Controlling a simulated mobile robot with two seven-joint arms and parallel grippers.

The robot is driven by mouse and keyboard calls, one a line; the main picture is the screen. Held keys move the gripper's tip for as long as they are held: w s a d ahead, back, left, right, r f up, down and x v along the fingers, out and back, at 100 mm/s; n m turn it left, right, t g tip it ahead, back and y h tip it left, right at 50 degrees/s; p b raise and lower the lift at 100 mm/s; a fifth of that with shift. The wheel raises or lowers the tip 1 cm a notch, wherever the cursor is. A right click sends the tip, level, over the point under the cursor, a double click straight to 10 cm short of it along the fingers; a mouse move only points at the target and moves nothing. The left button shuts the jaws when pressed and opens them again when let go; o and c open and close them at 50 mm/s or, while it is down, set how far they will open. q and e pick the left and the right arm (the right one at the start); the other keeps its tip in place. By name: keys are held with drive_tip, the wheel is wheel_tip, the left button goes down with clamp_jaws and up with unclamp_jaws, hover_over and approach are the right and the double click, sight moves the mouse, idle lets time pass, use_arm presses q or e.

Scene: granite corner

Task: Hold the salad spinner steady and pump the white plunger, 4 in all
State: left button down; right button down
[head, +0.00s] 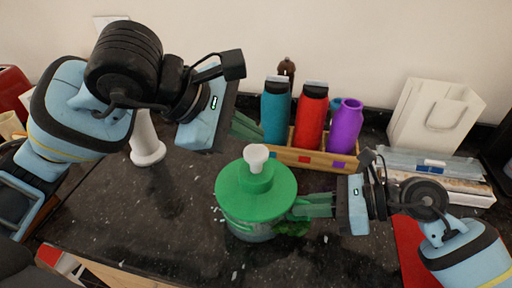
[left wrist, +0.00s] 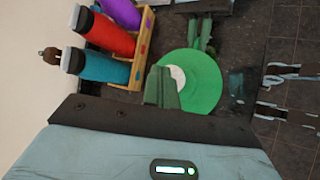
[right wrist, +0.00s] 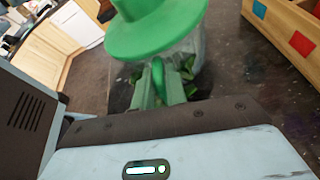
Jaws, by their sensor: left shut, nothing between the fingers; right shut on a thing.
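The salad spinner (head: 232,203) stands on the dark granite counter, with a green lid, a clear bowl and leafy greens inside. Its white plunger (head: 256,154) stands up from the lid's centre. My left gripper (head: 250,130) is shut and empty, just above and behind the plunger; in the left wrist view its fingers (left wrist: 162,88) partly cover the plunger (left wrist: 178,76). Whether they touch it I cannot tell. My right gripper (head: 296,208) is shut at the spinner's right side, below the lid; in the right wrist view its fingers (right wrist: 158,85) close on the spinner (right wrist: 155,32).
Behind the spinner, a wooden rack (head: 305,159) holds teal (head: 275,110), red (head: 311,118) and purple (head: 345,127) bottles. A white bag (head: 432,117) and boxes (head: 440,168) stand at right. A white stand (head: 147,150) is at left.

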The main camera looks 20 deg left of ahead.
sight(249, 152)
use_arm(q)
drive_tip(key=shift+r, duration=2.5)
idle(0.8)
wheel_tip(249, 152, up, 4)
drive_tip(key=shift+f, duration=0.1)
idle(0.3)
drive_tip(key=shift+f, duration=4.4)
drive_tip(key=shift+f, duration=0.1)
drive_tip(key=shift+f, duration=0.35)
